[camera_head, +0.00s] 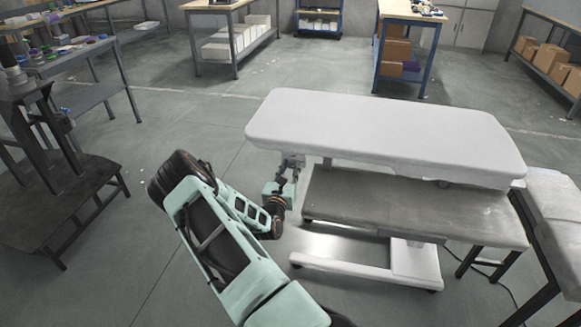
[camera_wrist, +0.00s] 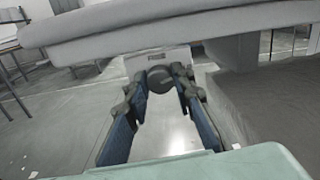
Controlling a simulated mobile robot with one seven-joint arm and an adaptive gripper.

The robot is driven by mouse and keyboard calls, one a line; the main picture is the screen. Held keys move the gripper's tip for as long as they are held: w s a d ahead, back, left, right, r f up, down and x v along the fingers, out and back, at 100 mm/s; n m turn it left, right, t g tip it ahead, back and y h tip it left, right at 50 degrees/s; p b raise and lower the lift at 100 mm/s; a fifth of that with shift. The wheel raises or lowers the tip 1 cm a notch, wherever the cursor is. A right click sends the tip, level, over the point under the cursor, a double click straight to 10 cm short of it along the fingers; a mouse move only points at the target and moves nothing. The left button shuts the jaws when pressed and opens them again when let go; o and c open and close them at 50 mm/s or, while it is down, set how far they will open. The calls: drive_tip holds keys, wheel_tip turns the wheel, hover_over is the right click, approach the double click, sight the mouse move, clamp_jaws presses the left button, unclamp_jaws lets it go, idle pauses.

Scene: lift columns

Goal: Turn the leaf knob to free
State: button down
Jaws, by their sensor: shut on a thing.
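The leaf knob (camera_wrist: 160,78) is a dark round knob on a pale bracket (camera_wrist: 152,58) under the padded white table top, in the wrist view. My gripper (camera_wrist: 160,84) has its two fingertips on either side of the knob and is shut on it. In the head view my gripper (camera_head: 286,178) is at the left end of the table (camera_head: 380,130), just under the edge of its top. The knob is too small and covered there to make out. I cannot tell from the frames which setting the knob is at.
A grey low bench (camera_head: 420,205) stands under and in front of the white top, right of my gripper. The table's white base (camera_head: 370,270) rests on the floor below. A dark stand (camera_head: 60,190) is at the left. Open floor (camera_head: 110,265) lies left of my arm.

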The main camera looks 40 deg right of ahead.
drive_tip(key=n+p, duration=0.1)
drive_tip(key=n, duration=0.2)
drive_tip(key=n+p, duration=0.2)
drive_tip(key=n, duration=0.3)
drive_tip(key=n+p, duration=0.1)
drive_tip(key=n, duration=0.2)
drive_tip(key=shift+n, duration=1.9)
drive_tip(key=c, duration=1.7)
unclamp_jaws()
drive_tip(key=shift+o, duration=0.2)
drive_tip(key=shift+a, duration=0.1)
